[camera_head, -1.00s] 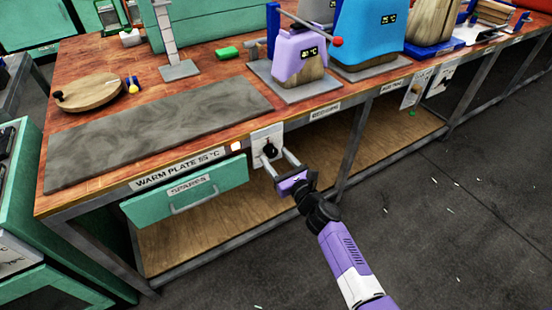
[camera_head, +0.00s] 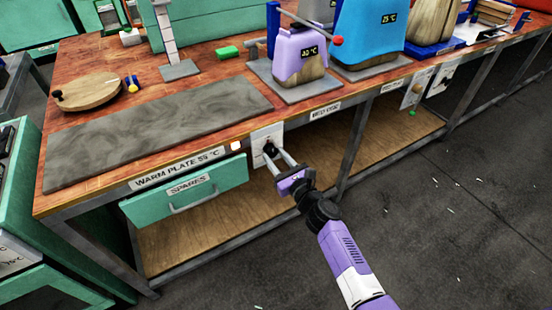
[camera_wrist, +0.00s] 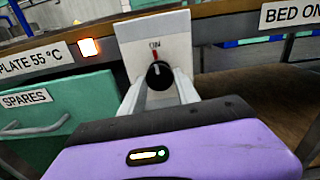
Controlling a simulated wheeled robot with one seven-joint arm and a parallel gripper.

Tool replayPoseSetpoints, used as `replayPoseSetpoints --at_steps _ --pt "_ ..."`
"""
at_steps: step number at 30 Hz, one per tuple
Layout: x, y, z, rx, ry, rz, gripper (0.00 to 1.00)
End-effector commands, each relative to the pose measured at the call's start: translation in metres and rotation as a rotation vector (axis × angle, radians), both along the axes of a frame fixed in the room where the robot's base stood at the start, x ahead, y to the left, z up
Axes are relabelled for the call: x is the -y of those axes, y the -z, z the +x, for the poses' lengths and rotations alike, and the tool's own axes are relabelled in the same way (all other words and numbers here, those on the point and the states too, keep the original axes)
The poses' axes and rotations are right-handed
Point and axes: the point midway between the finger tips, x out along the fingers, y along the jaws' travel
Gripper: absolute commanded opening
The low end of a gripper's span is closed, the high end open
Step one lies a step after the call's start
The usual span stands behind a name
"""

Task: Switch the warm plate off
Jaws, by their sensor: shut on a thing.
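The warm plate (camera_head: 160,130) is a flat grey slab on the bench, with a label reading WARM PLATE 55 °C on the bench edge below it. Its black rotary knob (camera_wrist: 159,75) sits on a white switch panel (camera_wrist: 155,40) at the bench front, with a red mark above it. An indicator lamp (camera_wrist: 88,47) beside the panel glows orange; it also shows in the head view (camera_head: 237,147). My purple gripper (camera_head: 276,155) reaches the panel and its fingers are closed on the knob, one on each side. The fingertips are partly hidden in the wrist view.
A green SPARES drawer (camera_head: 188,190) is left of the panel, with a protruding handle. A bench leg (camera_head: 352,150) stands right of my gripper.

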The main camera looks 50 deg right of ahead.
Motion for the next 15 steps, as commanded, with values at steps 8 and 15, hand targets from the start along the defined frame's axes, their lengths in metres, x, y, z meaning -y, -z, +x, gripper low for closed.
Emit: replayPoseSetpoints --at_steps 8,15 --pt "-0.0001 0.0029 -0.0001 -0.052 -0.001 -0.186 0.00" --pt "0.0003 0.0029 -0.0004 -0.115 -0.001 -0.404 0.00"
